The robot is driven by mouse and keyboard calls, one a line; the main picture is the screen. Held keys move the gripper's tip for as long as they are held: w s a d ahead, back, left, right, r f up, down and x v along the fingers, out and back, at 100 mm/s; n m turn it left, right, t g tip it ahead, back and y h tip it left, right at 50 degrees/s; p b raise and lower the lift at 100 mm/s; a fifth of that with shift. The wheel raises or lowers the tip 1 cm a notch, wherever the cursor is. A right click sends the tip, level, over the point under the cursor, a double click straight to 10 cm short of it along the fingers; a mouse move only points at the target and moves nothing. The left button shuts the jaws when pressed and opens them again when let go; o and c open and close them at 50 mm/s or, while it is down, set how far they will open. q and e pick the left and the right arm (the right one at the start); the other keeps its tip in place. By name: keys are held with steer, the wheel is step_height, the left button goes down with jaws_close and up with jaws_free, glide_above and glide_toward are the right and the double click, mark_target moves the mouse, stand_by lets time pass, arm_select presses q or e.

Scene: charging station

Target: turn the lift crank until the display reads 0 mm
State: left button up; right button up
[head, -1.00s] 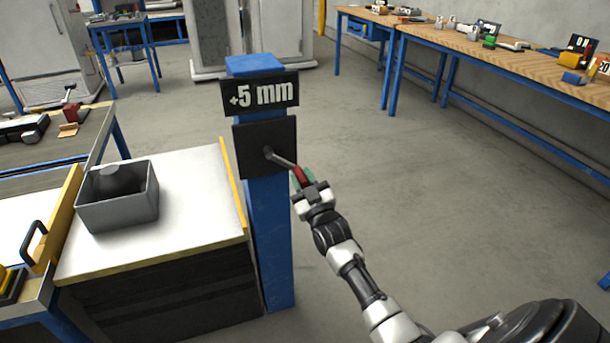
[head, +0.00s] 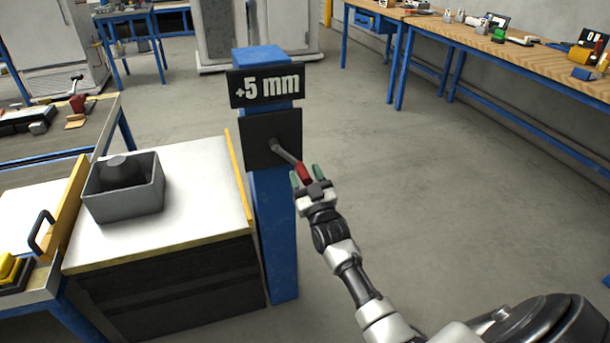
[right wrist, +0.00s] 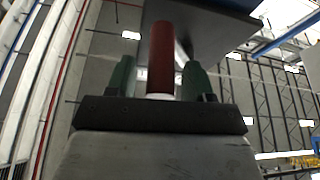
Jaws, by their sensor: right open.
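The display (head: 267,85) on the blue post (head: 275,240) reads "+5 mm". Below it is a dark plate (head: 262,150) from which the lift crank (head: 287,154) sticks out, a grey arm with a red handle (head: 304,172) pointing down and to the right. My right gripper (head: 307,178) is open, with its green fingertips on either side of the red handle. In the right wrist view the red handle (right wrist: 161,60) stands between the two green fingers, with gaps visible on both sides. My left gripper is not in view.
A white-topped cabinet (head: 205,190) with a grey bin (head: 125,205) stands left of the post. A wooden workbench (head: 480,60) with several small items runs along the right wall. The floor (head: 430,220) right of the post is clear.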

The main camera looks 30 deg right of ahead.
arm_select(q)
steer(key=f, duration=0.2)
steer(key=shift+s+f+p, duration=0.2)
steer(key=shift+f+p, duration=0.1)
steer(key=shift+p, duration=0.05)
arm_select(e)
steer(key=v, duration=1)
steer(key=shift+s+f, duration=0.15)
steer(key=shift+s, duration=0.1)
